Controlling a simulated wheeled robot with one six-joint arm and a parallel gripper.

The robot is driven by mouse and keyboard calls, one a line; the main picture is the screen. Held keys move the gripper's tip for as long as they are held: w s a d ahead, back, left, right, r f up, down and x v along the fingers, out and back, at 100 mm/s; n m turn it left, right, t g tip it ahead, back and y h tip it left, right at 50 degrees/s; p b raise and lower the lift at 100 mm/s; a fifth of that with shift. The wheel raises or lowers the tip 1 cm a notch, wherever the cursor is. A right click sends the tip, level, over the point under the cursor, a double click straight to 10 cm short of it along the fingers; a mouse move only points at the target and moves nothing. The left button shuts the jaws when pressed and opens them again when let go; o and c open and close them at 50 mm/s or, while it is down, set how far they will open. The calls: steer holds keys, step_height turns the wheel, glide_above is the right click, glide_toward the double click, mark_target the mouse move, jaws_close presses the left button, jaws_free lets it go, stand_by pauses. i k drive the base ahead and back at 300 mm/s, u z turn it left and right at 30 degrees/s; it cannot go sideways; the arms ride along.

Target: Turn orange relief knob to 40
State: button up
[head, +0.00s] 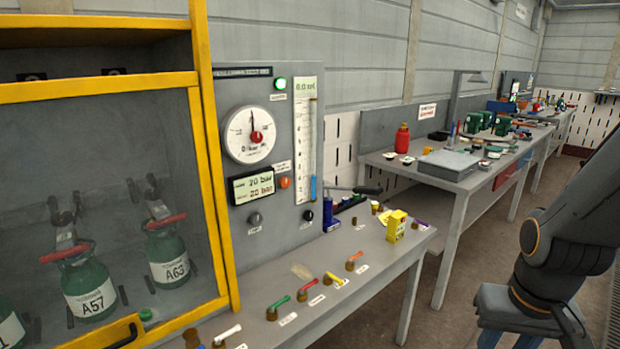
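A small round orange knob (285,182) is on the grey panel (305,130), just right of the digital display (253,185), with a white label above it. The display shows two lines that seem to read 20 bar, the lower one in red; the small text is too fine to read. A white dial gauge (240,138) with a red part sits above the display. My arm (560,230) stands at the right edge, far from the panel. My gripper is not visible.
A yellow-framed cabinet (212,160) with green cylinders (88,285) stands left. Open floor lies right of the bench.

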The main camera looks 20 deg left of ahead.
mark_target(284, 182)
steer(key=u, duration=0.5)
steer(key=i, duration=0.8)
steer(key=u, duration=0.8)
